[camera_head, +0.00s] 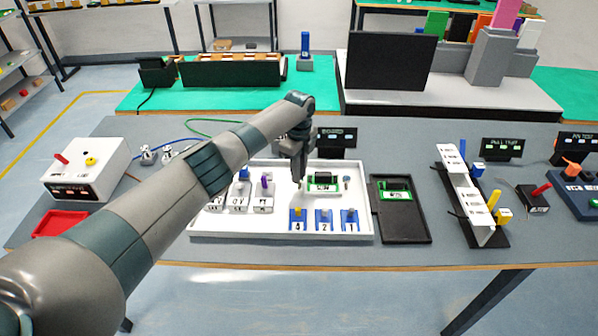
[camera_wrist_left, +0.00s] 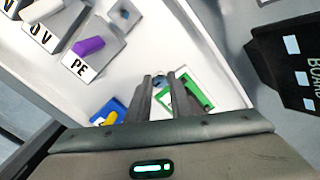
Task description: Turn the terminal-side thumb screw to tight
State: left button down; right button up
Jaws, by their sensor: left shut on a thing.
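My left gripper (camera_head: 299,180) reaches down into the white tray (camera_head: 215,228), just left of the small green board (camera_head: 310,188). In the left wrist view, its two fingers (camera_wrist_left: 161,78) are close together around a small bluish-grey thumb screw (camera_wrist_left: 159,79), mostly hidden between them. The green board (camera_wrist_left: 202,92) lies just right of the fingertips there. A second thumb screw (camera_head: 347,180) stands at the board's right side. How far either screw is turned cannot be seen. My right gripper is not in view.
White terminal blocks, including one marked PE (camera_head: 264,203), stand left of the gripper. Several blue numbered blocks (camera_head: 324,222) stand in front. A black tray with another board (camera_head: 405,225) lies right of the white tray. A small display (camera_head: 336,140) stands behind.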

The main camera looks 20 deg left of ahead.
pick_arm(q)
jog(key=shift+n, duration=0.3)
jog(key=shift+r+n+p, duration=0.1)
jog(key=shift+n+p, duration=0.35)
jog(key=shift+n, duration=0.35)
jog(key=n+p, duration=0.1)
jog(key=n, duration=0.2)
jog(key=shift+n, duration=0.3)
jog(key=n+p, duration=0.1)
jog(key=n, duration=0.1)
jog(key=shift+s+n, duration=0.1)
jog(key=shift+n, duration=0.2)
jog(key=n+p, duration=0.2)
jog(key=n, duration=0.3)
jog(key=shift+p, duration=0.3)
jog(key=shift+n+p, duration=0.45)
jog(key=shift+n, duration=1.55)
jog(key=c, duration=1.6)
grip_release()
